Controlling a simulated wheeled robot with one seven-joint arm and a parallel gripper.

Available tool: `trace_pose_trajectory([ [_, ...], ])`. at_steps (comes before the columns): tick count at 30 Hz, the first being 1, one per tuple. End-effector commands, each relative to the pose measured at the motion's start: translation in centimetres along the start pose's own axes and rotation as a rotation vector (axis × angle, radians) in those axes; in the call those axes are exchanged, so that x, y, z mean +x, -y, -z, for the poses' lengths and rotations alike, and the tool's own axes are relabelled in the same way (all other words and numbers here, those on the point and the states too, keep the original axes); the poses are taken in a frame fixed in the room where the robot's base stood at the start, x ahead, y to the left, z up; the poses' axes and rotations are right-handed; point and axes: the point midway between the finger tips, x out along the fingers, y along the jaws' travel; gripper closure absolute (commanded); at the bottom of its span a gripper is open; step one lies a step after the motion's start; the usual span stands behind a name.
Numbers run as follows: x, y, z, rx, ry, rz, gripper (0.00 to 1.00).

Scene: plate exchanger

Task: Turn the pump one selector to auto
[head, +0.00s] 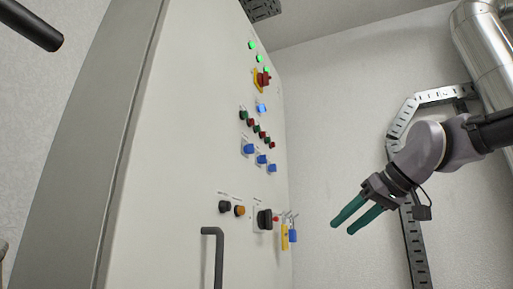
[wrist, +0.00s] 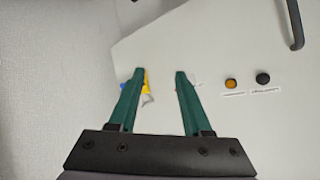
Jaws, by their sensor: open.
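The tall pale control cabinet (head: 180,130) fills the middle of the head view. A row of blue selector knobs, left (head: 249,149), middle (head: 261,159) and right (head: 272,168), sits halfway up its panel. In the wrist view, my green fingers (wrist: 159,72) are spread before the panel; no blue selector row shows there.
A red and yellow switch (head: 263,79) and green lamps are higher up. Red and green buttons lie above the knobs. Metal cable tray and pipe stand right.

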Motion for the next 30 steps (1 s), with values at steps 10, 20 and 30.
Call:
trace_pose_trajectory([
  [10, -1.9, 6.7, 10.3, -0.269, -0.194, 0.313, 0.51],
  [20, -2.4, 11.6, 18.1, -0.414, -0.366, 0.537, 0.51],
  [30, -1.5, 13.5, 20.4, -0.447, -0.414, 0.59, 0.51],
])
